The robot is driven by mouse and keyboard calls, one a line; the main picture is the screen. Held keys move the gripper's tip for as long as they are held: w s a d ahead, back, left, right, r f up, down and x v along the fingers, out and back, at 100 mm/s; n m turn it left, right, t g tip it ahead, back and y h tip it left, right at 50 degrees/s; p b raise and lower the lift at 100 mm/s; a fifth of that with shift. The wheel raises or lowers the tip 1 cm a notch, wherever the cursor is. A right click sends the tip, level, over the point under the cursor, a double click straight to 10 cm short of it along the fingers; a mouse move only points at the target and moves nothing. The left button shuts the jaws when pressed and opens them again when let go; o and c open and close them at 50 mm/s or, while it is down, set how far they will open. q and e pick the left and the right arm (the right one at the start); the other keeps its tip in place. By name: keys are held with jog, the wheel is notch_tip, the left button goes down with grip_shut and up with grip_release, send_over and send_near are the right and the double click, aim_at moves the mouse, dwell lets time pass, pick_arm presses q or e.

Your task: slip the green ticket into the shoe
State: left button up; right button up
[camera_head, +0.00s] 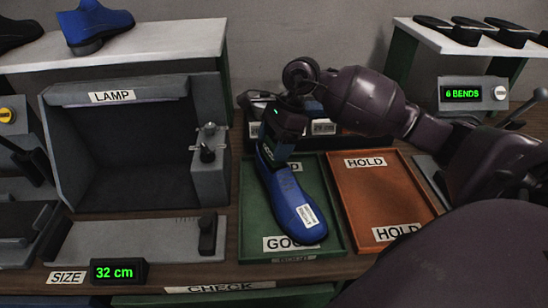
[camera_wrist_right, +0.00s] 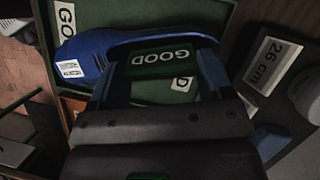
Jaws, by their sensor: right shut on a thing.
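A blue shoe (camera_head: 286,203) with a white label on its toe lies in the green tray (camera_head: 335,215), toe toward the front. It also shows in the right wrist view (camera_wrist_right: 90,48). My right gripper (camera_head: 284,135) is over the shoe's back end, at its opening. It is shut on the green ticket (camera_wrist_right: 162,60), which reads GOOD and shows between the fingers in the right wrist view. The fingers hide part of the shoe, and I cannot tell whether the ticket touches it. My left gripper is not in view.
An orange tray (camera_head: 375,190) marked HOLD sits right of the green one. A grey lamp box (camera_head: 110,140) stands at left, with a 32 cm size display (camera_head: 118,271) in front. Shelves at the back hold another blue shoe (camera_head: 95,25) and dark soles (camera_head: 468,30).

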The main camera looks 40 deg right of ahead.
jog(key=shift+f, duration=0.8)
notch_tip(320, 180, down, 3)
jog(key=shift+f, duration=0.15)
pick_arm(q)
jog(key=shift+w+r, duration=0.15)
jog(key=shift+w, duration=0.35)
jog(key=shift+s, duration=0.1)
pick_arm(e)
jog(key=shift+f, duration=0.2)
jog(key=o, duration=0.7)
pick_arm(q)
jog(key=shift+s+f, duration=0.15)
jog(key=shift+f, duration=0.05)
pick_arm(e)
jog(key=shift+r, duration=0.1)
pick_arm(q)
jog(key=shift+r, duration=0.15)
pick_arm(e)
jog(key=shift+r, duration=0.15)
